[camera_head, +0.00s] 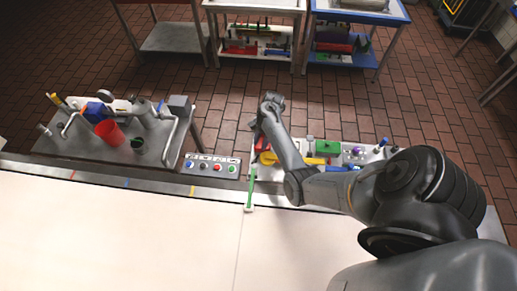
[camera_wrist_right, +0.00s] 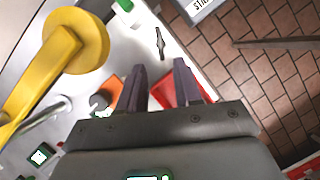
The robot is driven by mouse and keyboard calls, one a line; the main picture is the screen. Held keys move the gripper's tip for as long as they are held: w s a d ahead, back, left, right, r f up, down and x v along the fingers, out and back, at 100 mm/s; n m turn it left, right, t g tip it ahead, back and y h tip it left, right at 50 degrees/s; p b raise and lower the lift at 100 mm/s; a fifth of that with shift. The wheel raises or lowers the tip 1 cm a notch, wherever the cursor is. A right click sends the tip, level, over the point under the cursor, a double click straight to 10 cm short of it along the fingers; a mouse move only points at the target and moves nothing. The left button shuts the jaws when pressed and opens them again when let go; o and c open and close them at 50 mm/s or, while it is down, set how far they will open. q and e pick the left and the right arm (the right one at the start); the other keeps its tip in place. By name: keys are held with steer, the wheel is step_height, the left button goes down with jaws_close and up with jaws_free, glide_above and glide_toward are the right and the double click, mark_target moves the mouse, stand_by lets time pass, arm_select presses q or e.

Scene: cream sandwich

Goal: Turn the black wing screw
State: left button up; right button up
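My right gripper (camera_head: 270,104) is at the far end of my right arm, over the back edge of the white-topped station. In the right wrist view its two dark fingers (camera_wrist_right: 160,78) are apart with nothing between them. A small dark, narrow part (camera_wrist_right: 160,42) lies or stands on the white surface beyond the fingertips; it may be the black wing screw, but its shape is too small to be sure. A dark round knob (camera_wrist_right: 98,102) is left of the fingers, beside an orange part. The wing screw cannot be made out in the head view. My left gripper is not in view.
A large yellow handle (camera_wrist_right: 62,55) stands left of the fingers. A red part (camera_wrist_right: 168,92) is behind them. The pale front surface (camera_head: 120,235) is clear.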

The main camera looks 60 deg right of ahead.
steer(key=shift+v, duration=1.6)
